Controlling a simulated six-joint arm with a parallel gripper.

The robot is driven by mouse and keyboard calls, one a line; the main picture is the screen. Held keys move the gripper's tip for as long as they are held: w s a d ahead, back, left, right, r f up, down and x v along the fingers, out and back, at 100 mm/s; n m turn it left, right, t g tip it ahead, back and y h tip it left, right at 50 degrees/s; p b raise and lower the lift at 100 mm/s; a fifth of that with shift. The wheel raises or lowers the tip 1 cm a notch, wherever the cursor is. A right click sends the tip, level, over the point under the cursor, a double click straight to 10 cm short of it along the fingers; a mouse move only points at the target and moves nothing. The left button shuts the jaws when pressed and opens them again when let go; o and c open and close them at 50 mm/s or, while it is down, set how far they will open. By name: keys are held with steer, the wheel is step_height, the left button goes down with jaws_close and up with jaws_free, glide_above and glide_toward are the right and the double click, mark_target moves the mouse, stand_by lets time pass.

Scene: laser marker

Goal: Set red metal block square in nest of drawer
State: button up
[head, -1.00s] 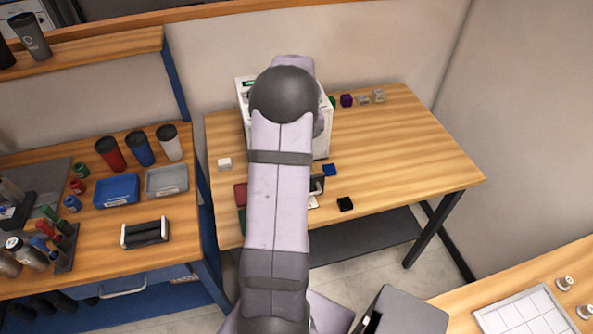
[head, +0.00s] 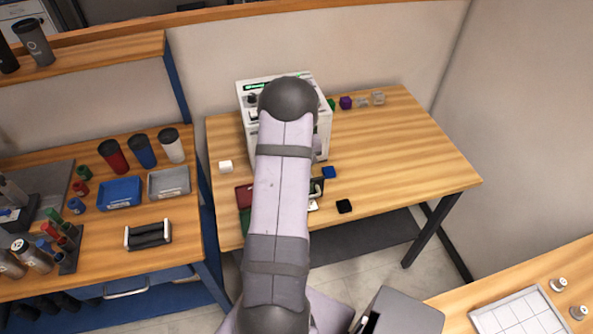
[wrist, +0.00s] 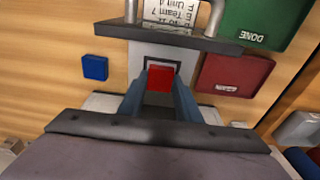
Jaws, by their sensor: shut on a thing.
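The red metal block (wrist: 160,77) is between the fingertips of my gripper (wrist: 160,88) in the wrist view, and the fingers are shut on it. It lies over the dark-edged square nest (wrist: 177,66) of the drawer (wrist: 138,62). The block looks roughly square to the nest's edges; whether it is seated or just above the floor I cannot tell. The drawer is pulled out, with its dark front plate (wrist: 180,38) beyond the nest. In the head view my arm hides the gripper and block; part of the drawer front (head: 317,188) shows beside it.
The white laser marker (head: 322,125) stands behind my arm. A dark red tray (wrist: 232,76) and a green DONE tray (wrist: 262,22) lie beside the drawer. A blue block (wrist: 95,67) is on its other side.

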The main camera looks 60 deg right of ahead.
steer(key=shift+f+b, duration=0.3)
steer(key=shift+f, duration=0.1)
steer(key=o, duration=1.2)
steer(key=shift+s+a, duration=0.1)
steer(key=shift+a, duration=0.05)
steer(key=shift+c, duration=0.2)
steer(key=shift+f, duration=0.15)
steer(key=shift+a, duration=0.15)
steer(key=shift+r+p, duration=0.4)
steer(key=shift+r, duration=0.05)
steer(key=shift+r+b, duration=0.2)
steer(key=shift+b, duration=0.1)
step_height(320, 180, up, 12)
steer(key=b, duration=0.2)
steer(key=shift+s+a+f, duration=0.15)
steer(key=shift+s+a, duration=0.1)
steer(key=shift+s, duration=0.15)
